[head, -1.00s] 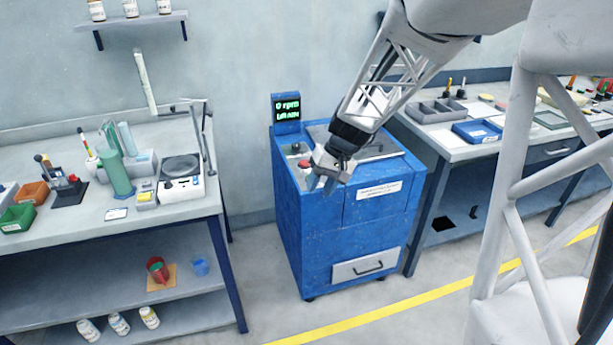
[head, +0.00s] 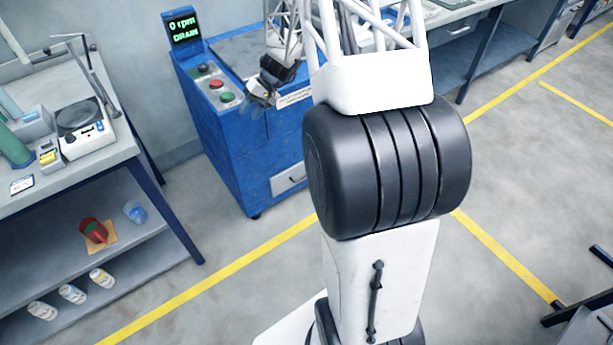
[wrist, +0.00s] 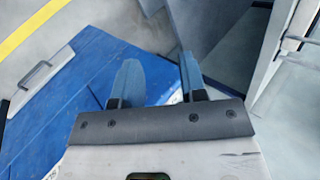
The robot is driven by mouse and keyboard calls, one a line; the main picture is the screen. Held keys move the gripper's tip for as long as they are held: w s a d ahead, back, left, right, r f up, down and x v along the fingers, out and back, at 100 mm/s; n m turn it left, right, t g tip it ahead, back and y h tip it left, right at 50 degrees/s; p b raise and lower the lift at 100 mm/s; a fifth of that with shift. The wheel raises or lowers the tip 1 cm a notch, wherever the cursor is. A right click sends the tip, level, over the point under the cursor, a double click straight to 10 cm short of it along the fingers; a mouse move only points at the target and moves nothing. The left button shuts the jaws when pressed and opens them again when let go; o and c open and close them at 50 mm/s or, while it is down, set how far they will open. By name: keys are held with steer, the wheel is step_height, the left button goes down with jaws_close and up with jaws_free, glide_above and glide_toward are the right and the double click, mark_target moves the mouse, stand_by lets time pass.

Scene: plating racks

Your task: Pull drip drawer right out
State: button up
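The drip drawer (head: 287,180) is a light grey panel with a dark bar handle, low on the front of the blue machine (head: 225,140). My arm hides its right part in the head view. In the wrist view the drawer (wrist: 52,82) and its handle (wrist: 36,75) are at the left, and it looks flush with the blue front. My gripper (head: 258,97) is near the machine's upper front edge, above the drawer and apart from it. In the wrist view its two fingers (wrist: 159,70) are spread with nothing between them.
A control panel with red and green buttons (head: 217,84) and a screen reading 0 rpm DRAIN (head: 184,28) sit on the machine. A bench (head: 100,160) stands at left, another (head: 480,25) at right. Floor with yellow lines (head: 210,285) is open in front.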

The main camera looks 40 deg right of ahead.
steer(key=w+d+f+m+t+y, duration=0.15)
steer(key=d+f, duration=0.35)
steer(key=f, duration=0.5)
steer(key=w+d+f+m+t, duration=0.15)
steer(key=d+f, duration=0.25)
steer(key=f, duration=0.6)
steer(key=w+d+f+m+t+y, duration=0.1)
steer(key=w+d+f+t, duration=0.3)
steer(key=f, duration=0.6)
steer(key=s+d+f+m+t+h, duration=0.2)
steer(key=d+f, duration=0.6)
steer(key=f, duration=0.5)
steer(key=s+d+f+m+t+h, duration=0.2)
steer(key=s+d+f+m+t, duration=0.3)
steer(key=f, duration=0.8)
steer(key=s+d+m, duration=0.1)
steer(key=d, duration=0.1)
steer(key=shift+s+d+f+h, duration=0.25)
steer(key=shift+d+f+h, duration=0.05)
steer(key=shift+d+h, duration=0.05)
steer(key=shift+w, duration=0.1)
steer(key=shift+x, duration=3.85)
jaws_close()
